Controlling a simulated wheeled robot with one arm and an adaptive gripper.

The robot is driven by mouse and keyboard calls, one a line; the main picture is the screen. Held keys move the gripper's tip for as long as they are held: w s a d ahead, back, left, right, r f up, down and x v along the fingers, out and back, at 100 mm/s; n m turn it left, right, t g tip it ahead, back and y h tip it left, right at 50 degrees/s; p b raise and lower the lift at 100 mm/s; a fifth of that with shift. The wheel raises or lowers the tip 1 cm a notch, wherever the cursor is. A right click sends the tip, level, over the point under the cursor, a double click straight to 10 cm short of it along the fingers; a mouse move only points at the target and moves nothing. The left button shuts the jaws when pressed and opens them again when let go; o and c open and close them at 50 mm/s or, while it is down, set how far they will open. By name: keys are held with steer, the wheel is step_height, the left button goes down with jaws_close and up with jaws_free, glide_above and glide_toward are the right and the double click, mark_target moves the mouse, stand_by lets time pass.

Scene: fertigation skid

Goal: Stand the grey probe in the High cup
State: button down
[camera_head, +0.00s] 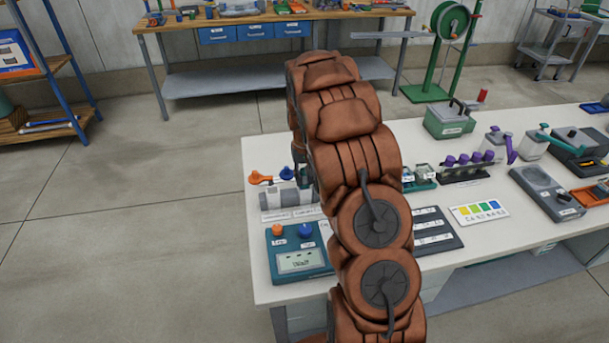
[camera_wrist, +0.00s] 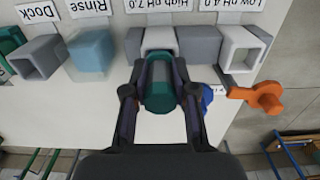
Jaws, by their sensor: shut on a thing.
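In the wrist view my gripper (camera_wrist: 159,98) is shut on the grey probe (camera_wrist: 160,73), whose near end is teal. The High cup (camera_wrist: 159,36), a pale square cup labelled "High pH 7.0", is just beyond the probe, which partly covers it. I cannot tell whether the probe's far end is inside, above or in front of the cup. The open-topped Low cup (camera_wrist: 241,49) is to the right. In the head view my arm hides the gripper, the probe and the High cup.
In the wrist view a blue-grey Rinse block (camera_wrist: 92,53) and a grey Dock block (camera_wrist: 41,60) are left. An orange handle (camera_wrist: 262,98) and a blue part (camera_wrist: 207,97) are right. A teal meter (camera_head: 298,262) sits on the white table (camera_head: 470,240).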

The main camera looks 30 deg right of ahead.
steer(key=c, duration=0.8)
jaws_free()
steer(key=shift+c, duration=0.2)
steer(key=shift+r, duration=3.5)
